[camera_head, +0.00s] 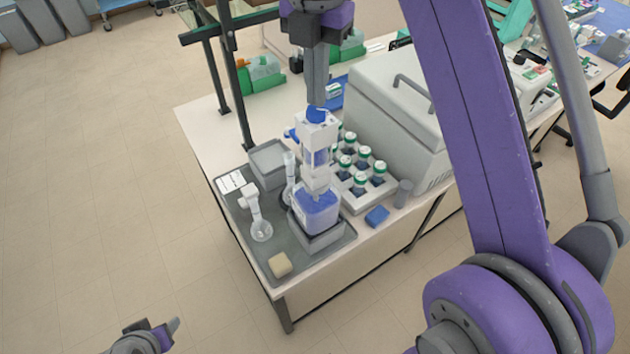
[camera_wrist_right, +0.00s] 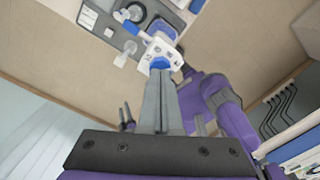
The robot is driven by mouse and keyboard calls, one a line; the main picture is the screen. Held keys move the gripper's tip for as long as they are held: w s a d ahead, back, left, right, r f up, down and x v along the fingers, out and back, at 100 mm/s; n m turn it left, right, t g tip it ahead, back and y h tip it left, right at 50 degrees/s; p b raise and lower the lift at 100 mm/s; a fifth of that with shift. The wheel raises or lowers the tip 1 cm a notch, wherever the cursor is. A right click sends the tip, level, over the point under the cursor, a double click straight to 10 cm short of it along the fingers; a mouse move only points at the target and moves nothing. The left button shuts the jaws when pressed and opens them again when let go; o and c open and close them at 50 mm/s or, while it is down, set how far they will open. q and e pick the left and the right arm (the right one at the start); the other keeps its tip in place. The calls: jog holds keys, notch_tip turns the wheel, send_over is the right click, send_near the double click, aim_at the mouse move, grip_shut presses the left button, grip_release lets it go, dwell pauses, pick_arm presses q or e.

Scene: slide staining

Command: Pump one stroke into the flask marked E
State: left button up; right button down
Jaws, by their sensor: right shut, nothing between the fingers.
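A bottle-top dispenser stands on the grey tray, with a blue-filled bottle (camera_head: 317,212), a clear and white pump body (camera_head: 318,133) and a blue knob (camera_head: 317,114) on top. My right gripper (camera_head: 316,103) is shut and empty, pointing down with its fingertips at the knob; I cannot tell whether they touch. In the right wrist view the knob (camera_wrist_right: 160,63) shows just beyond the fingertips (camera_wrist_right: 160,76). A clear flask with a white tag (camera_head: 250,191) stands left of the bottle, and another (camera_head: 290,165) behind it. No letter is legible on either. My left gripper (camera_head: 160,332) is low at the bottom left, away from the table.
The tray (camera_head: 240,222) also holds a grey box (camera_head: 268,162) and a beige block (camera_head: 280,265). Right of the dispenser are a rack of green-capped bottles (camera_head: 356,200), a blue block (camera_head: 377,215) and a large grey lidded machine (camera_head: 395,110). A dark post (camera_head: 232,80) rises behind.

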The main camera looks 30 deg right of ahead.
aim_at(316, 112)
jog(key=shift+f+b, duration=1)
jog(key=shift+f, duration=1.15)
pick_arm(q)
jog(key=f, duration=0.1)
jog(key=s+f, duration=0.1)
jog(key=f, duration=0.1)
jog(key=shift+r, duration=0.2)
pick_arm(e)
jog(key=shift+r+p, duration=1.95)
jog(key=shift+r, duration=0.6)
pick_arm(q)
jog(key=r, duration=0.1)
jog(key=w+r, duration=0.1)
jog(key=r, duration=0.1)
jog(key=w+r, duration=0.1)
jog(key=r, duration=0.1)
jog(key=shift+w+r, duration=0.15)
pick_arm(e)
jog(key=shift+w+f, duration=0.1)
